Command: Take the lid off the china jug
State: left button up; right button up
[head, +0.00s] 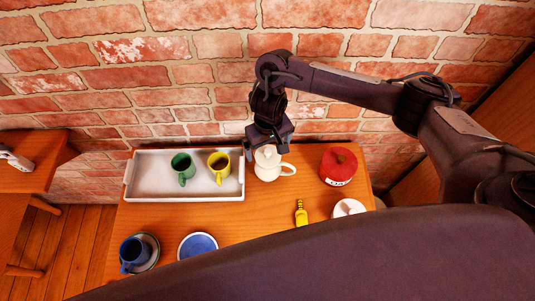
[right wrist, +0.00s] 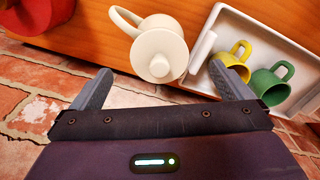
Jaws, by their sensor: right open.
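The cream china jug (head: 267,172) stands upright on the wooden table, right of the tray, with its handle to the right. Its round lid (right wrist: 158,54) with a small knob sits on top; the jug (right wrist: 150,22) also shows in the right wrist view. My right gripper (head: 268,149) reaches down from the wall side over the jug. In the right wrist view, its two fingers (right wrist: 162,72) are spread wide with the lid's knob between and beyond them, and nothing is held. My left gripper is not in view.
A white tray (head: 150,197) holds a green mug (head: 183,170) and a yellow mug (head: 219,167). A red pot (head: 338,170), yellow bottle (head: 301,214) and white object (head: 348,207) stand right. A blue plate (head: 198,245) and blue mug (head: 133,253) are in front. The brick wall is close behind.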

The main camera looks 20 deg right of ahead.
aim_at(268, 151)
notch_tip(268, 151, down, 2)
jog(key=shift+w+f+b, duration=0.1)
jog(key=shift+b, duration=0.25)
jog(key=shift+w+f, duration=0.2)
jog(key=shift+f, duration=0.75)
jog(key=c, duration=0.4)
jog(key=shift+c, duration=1.2)
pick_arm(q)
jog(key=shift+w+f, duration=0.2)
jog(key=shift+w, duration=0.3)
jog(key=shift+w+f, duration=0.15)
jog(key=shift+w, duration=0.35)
pick_arm(e)
jog(key=c, duration=0.4)
